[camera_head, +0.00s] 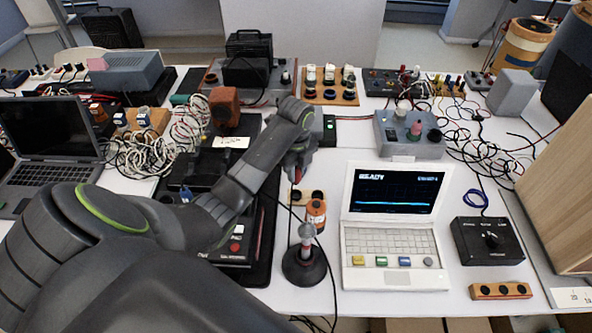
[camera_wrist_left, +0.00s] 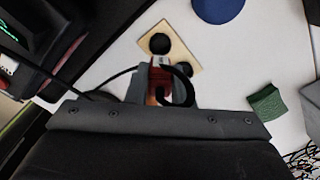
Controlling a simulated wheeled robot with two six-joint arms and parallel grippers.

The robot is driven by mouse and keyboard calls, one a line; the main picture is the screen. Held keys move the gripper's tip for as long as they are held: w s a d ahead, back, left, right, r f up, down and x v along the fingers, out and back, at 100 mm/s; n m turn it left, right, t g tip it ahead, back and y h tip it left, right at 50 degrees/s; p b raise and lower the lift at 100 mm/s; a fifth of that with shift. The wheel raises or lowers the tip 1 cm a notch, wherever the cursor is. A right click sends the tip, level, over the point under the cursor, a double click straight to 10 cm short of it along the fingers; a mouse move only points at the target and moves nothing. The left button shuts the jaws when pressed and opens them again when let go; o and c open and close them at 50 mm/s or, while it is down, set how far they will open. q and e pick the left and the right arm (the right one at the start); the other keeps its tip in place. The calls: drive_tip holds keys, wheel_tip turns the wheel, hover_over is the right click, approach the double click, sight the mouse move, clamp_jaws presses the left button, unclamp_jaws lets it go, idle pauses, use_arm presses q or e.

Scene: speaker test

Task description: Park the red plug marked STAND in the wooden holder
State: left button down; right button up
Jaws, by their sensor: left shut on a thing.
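My left gripper (camera_head: 297,168) reaches in over the middle of the table, and its jaws are shut on the red plug (camera_wrist_left: 159,92). In the left wrist view the plug sits between the left gripper's fingers (camera_wrist_left: 160,84), with a black cable looping beside it. The STAND marking cannot be read. A small wooden holder (camera_wrist_left: 178,47) with dark round holes lies just beyond the plug in that view. In the head view the holder (camera_head: 306,203) is below the gripper, partly hidden by an orange cylinder. The plug appears above the holder; contact cannot be told. My right gripper is not in view.
An orange cylinder (camera_head: 316,214) and a dark round-based stand (camera_head: 304,264) are close in front. A white laptop (camera_head: 394,238) stands to the right. Another wooden block with dark holes (camera_head: 500,291) lies at front right. Loose cables (camera_head: 170,140) crowd the left.

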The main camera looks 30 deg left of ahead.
sight(296, 184)
use_arm(q)
drive_tip(key=shift+f+b, duration=2.3)
drive_tip(key=shift+b, duration=0.25)
drive_tip(key=shift+f, duration=0.65)
drive_tip(key=shift+f, duration=0.25)
drive_tip(key=c, duration=1.2)
unclamp_jaws()
